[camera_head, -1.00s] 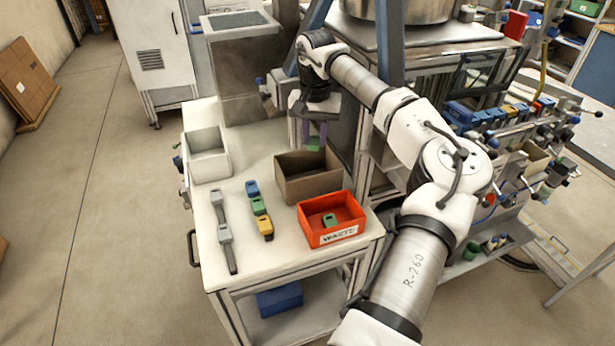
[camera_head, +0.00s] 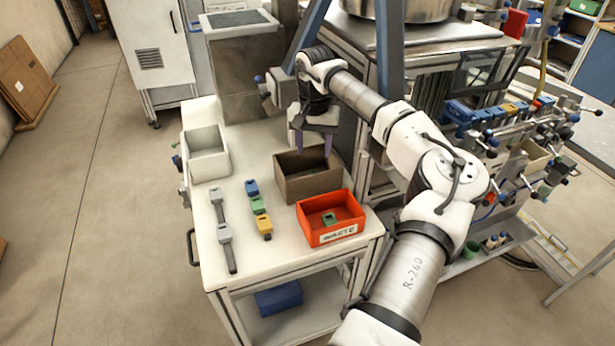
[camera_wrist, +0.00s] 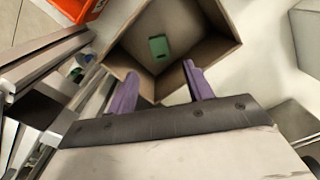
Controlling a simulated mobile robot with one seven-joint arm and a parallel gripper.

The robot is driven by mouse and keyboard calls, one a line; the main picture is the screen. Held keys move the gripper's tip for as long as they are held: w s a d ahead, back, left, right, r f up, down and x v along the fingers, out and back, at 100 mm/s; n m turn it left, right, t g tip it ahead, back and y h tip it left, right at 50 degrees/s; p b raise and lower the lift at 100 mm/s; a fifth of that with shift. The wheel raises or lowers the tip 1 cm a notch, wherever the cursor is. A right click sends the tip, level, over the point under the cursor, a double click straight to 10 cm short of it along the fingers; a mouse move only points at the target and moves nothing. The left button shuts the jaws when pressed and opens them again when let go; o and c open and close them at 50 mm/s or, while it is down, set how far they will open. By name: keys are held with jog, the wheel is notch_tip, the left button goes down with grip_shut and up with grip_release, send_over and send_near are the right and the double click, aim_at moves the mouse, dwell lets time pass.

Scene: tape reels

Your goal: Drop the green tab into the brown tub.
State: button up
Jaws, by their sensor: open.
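The brown tub (camera_head: 308,185) stands on the white table, and it also shows in the wrist view (camera_wrist: 200,63). The green tab (camera_wrist: 159,47) lies inside the tub on its bottom. In the head view a little green shows inside the tub, mostly hidden by the tub's wall. My gripper (camera_head: 314,150) is above the back part of the tub, pointing down. Its purple fingers (camera_wrist: 158,85) are apart with nothing between them.
A red-orange waste box (camera_head: 318,233) in front of the tub holds another green tab (camera_head: 329,219). A white bin (camera_head: 207,168) stands at the back left. Blue, green and yellow tabs (camera_head: 258,205) and grey pieces (camera_head: 224,233) lie on the table's left part.

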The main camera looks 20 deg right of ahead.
notch_tip(320, 180, up, 14)
jog(key=b, duration=0.3)
jog(key=shift+f, duration=0.15)
dwell(0.4)
